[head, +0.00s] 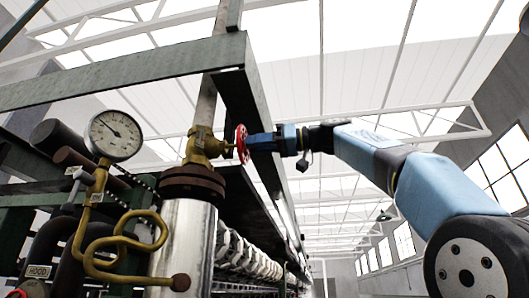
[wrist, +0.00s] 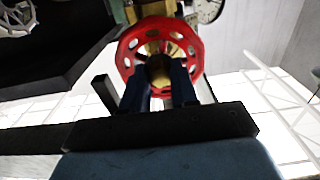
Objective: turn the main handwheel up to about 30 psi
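The red main handwheel (head: 241,144) is on the brass valve (head: 205,146) above the steel pipe. In the head view it is nearly edge-on; in the wrist view its holed rim (wrist: 127,54) faces me. My gripper (head: 250,142) reaches it from the right. In the wrist view the two dark blue fingers of my gripper (wrist: 160,72) are on either side of the brass hub, close against it; the exact contact is partly hidden. The round white pressure gauge (head: 116,136) stands left of the valve. Its needle points to the upper left; its numbers are too small to read.
A dark green beam frame (head: 130,75) runs above and behind the valve, close to my gripper. A coiled brass tube (head: 125,240) is under the gauge. A row of machine parts (head: 245,255) recedes below the wheel. Open air lies right of the wheel around my arm.

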